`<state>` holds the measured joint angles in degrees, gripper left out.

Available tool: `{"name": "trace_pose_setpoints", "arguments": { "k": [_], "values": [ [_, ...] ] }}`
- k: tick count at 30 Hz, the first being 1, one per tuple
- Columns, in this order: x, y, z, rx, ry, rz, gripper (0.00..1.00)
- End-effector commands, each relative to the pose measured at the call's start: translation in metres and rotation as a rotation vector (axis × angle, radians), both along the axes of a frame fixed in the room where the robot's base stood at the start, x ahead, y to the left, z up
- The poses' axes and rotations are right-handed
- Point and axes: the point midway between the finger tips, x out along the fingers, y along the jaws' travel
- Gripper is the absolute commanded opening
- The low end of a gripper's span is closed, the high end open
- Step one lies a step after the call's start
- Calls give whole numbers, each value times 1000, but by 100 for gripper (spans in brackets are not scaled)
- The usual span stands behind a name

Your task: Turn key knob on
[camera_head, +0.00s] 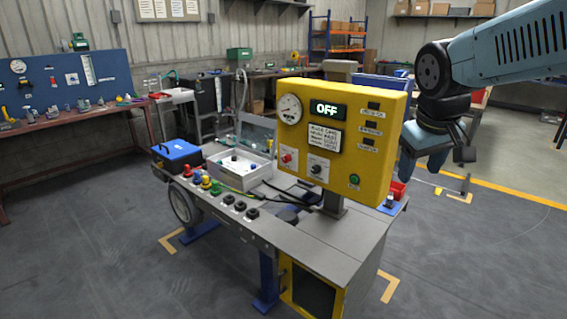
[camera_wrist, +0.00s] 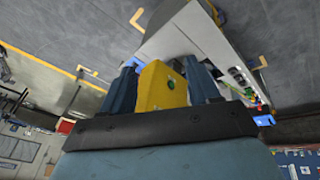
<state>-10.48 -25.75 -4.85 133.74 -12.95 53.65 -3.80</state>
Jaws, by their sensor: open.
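The yellow control panel (camera_head: 379,115) stands upright on the workbench, and its display (camera_head: 327,111) reads OFF. A small black knob (camera_head: 317,169) sits on a light plate low on the panel, with a red knob (camera_head: 287,158) to its left. Which one is the key knob is too small to tell. My gripper (camera_wrist: 163,70) is open and empty. In the wrist view the yellow panel (camera_wrist: 161,88) shows between its fingers, seen from above and apart from them. In the camera_head view my gripper is right of the panel, its fingers partly hidden by the panel's edge.
The workbench (camera_head: 336,237) carries a blue box (camera_head: 177,153), a white tray (camera_head: 241,170) and several coloured knobs (camera_head: 206,182) along its left edge. A green button (camera_head: 354,180) is on the panel's lower right. The floor around the bench is mostly clear.

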Motion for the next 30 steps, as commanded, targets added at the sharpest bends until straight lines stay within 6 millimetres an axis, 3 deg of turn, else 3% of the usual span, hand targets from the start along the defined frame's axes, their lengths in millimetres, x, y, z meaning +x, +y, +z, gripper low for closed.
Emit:
{"name": "trace_pose_setpoints", "arguments": {
  "k": [8,17,23,30],
  "values": [
    [79,6,-17,-196,117,173,61],
    [164,29,-46,-441,224,364,61],
    [217,56,-70,-625,286,495,61],
    [276,101,-103,-867,349,653,61]
  ]
}}
